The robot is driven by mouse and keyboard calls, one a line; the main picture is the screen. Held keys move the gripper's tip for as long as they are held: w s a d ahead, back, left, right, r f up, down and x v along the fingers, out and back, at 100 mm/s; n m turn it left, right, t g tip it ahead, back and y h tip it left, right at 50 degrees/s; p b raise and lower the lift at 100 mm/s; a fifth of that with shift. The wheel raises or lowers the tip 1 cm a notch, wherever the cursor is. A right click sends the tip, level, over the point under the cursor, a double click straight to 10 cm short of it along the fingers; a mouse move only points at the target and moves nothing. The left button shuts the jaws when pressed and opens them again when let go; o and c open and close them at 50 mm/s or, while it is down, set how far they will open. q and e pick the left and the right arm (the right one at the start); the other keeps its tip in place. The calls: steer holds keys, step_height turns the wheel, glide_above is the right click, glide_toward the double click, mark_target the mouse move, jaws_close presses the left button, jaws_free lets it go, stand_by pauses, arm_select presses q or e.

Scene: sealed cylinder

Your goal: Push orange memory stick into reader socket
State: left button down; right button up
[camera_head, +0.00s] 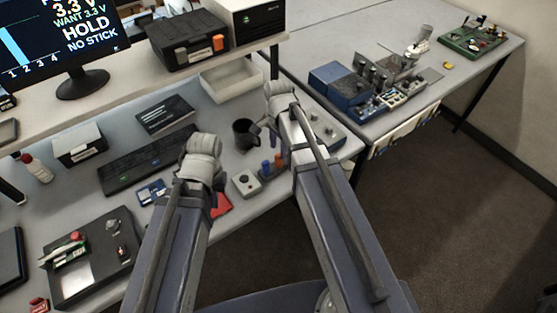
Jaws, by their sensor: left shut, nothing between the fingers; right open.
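An orange memory stick (279,161) stands upright beside a blue stick (266,168) in a small grey holder on the near bench. A small grey box with a dark round top (244,183) is just left of the holder. I cannot tell which unit holds the reader socket. The monitor (66,38) reads "HOLD NO STICK". My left gripper (203,148) is shut and empty, left of the holder; its fingertips are mostly hidden by the wrist. My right gripper (278,95) is open, above and beyond the orange stick, apart from it; its fingers are hardly visible.
A black mug (244,134) stands between my grippers. A grey unit with knobs (325,131) is right of my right arm. A red item (221,205) lies by my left wrist. A white tray (230,79) and black keyboard-like unit (140,163) lie behind. A second table is at right.

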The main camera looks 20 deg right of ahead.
mark_target(278, 155)
arm_select(q)
step_height(278, 155, down, 5)
steer(key=b, duration=0.4)
steer(key=shift+f+b, duration=0.1)
steer(key=shift+b, duration=0.3)
arm_select(e)
step_height(278, 155, down, 5)
steer(key=shift+f, duration=0.1)
jaws_close()
